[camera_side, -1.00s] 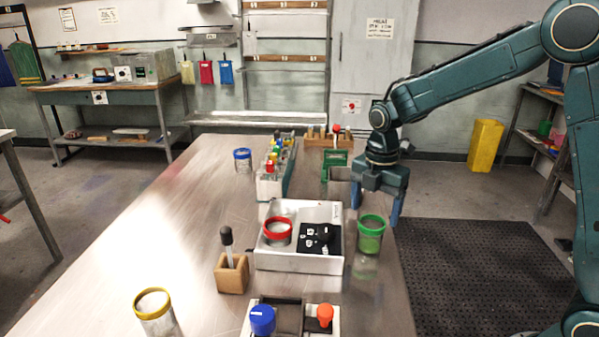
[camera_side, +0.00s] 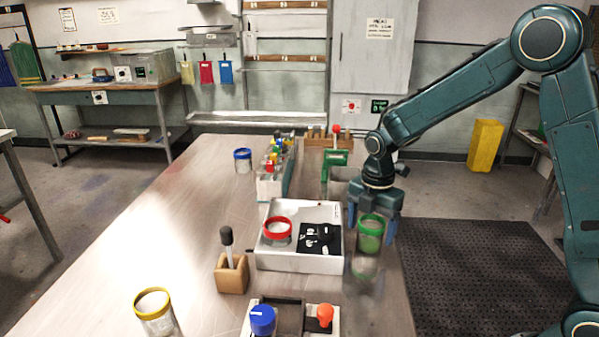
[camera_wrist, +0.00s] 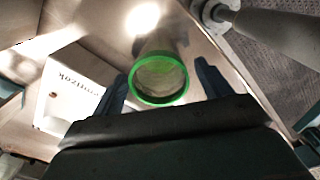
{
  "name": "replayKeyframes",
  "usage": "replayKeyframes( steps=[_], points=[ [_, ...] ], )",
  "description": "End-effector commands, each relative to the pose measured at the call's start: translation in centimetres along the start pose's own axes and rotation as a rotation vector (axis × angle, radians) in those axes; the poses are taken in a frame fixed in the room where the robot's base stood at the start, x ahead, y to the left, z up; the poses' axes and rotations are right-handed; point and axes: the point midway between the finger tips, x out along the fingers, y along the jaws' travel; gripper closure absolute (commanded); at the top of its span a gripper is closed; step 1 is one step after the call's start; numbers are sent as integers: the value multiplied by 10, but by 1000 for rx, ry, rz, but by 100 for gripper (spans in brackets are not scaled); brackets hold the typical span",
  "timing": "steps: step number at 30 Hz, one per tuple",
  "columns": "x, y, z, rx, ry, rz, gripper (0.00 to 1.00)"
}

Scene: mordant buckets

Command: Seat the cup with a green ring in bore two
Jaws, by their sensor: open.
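The clear cup with a green ring (camera_side: 370,242) stands upright on the steel table, just right of the white box (camera_side: 298,263). My gripper (camera_side: 372,221) is open and low over this cup, with one finger to each side of its rim. In the wrist view the green ring (camera_wrist: 160,101) shows between the two fingertips (camera_wrist: 160,86), with a gap on each side. A red-ringed cup (camera_side: 277,240) sits in the left part of the white box, beside a black panel (camera_side: 320,238). I cannot tell which opening is bore two.
A blue-ringed cup (camera_side: 242,165) and a yellow-ringed cup (camera_side: 157,318) stand on the table. A wooden dropper holder (camera_side: 231,277), a rack of bottles (camera_side: 272,185) and a block with blue and orange knobs (camera_side: 290,325) are nearby. The table's left side is mostly clear.

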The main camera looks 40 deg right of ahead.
Motion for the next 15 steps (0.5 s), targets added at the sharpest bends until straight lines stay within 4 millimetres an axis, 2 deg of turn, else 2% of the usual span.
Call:
replayKeyframes(
  steps=[4,12,15],
  points=[
    [0,0,0,0,0,0,23],
    [0,0,0,0,0,0,76],
    [-1,0,0,0,0,1,77]
  ],
)
